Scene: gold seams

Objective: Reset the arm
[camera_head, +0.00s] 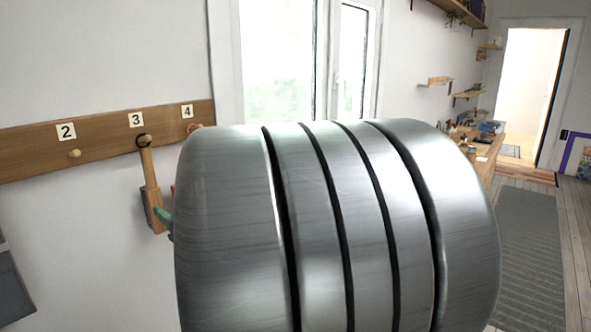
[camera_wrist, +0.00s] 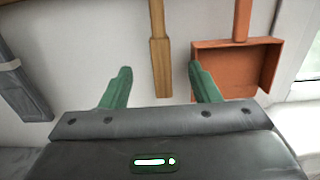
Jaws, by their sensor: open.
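My gripper (camera_wrist: 160,88) shows in the wrist view with its two green fingers apart and nothing between the tips. Beyond the fingers, a wooden tool (camera_wrist: 161,68) hangs against the white wall. In the head view, my large silver arm link fills the middle and hides most of the gripper; only a bit of green shows at its left edge, beside the lower end of the hanging wooden tool (camera_head: 152,190).
A wooden peg rail (camera_head: 100,139) with number tags 2, 3 and 4 runs along the wall. An orange dustpan (camera_wrist: 235,68) hangs right of the fingers, a grey item (camera_wrist: 22,90) left. A workbench (camera_head: 485,150), grey rug (camera_head: 530,245) and doorway (camera_head: 528,85) lie at right.

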